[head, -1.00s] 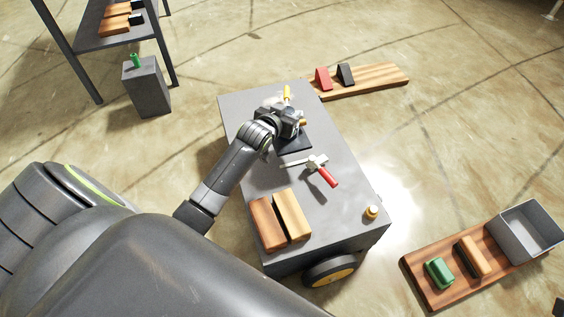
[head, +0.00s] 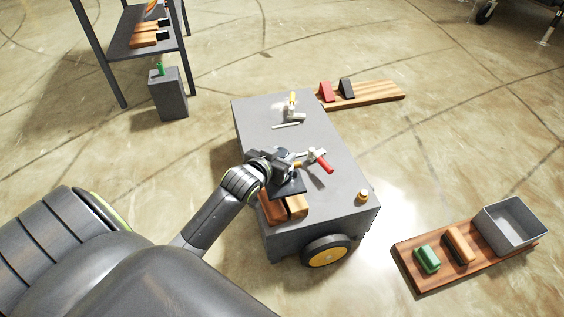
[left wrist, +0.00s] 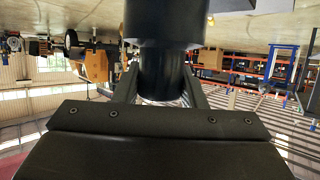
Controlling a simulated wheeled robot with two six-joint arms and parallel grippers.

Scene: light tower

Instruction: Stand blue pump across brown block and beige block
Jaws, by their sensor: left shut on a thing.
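My left gripper (head: 283,160) is shut on the blue pump (head: 288,188), which looks nearly black. Its dark, flat lower part shows beneath the gripper, and a dark cylinder of it (left wrist: 165,70) fills the space between my fingers in the left wrist view. The brown block (head: 272,209) and the beige block (head: 297,208) lie side by side at the cart's near end. The pump overlaps their far ends in the head view. I cannot tell whether it touches them. My right gripper is not in view.
The grey cart (head: 335,205) also bears a red-handled hammer (head: 322,161), a brass cylinder (head: 362,196) and a yellow-handled tool (head: 292,100). A plank with a green piece (head: 427,259) and a grey bin (head: 512,225) lies at right.

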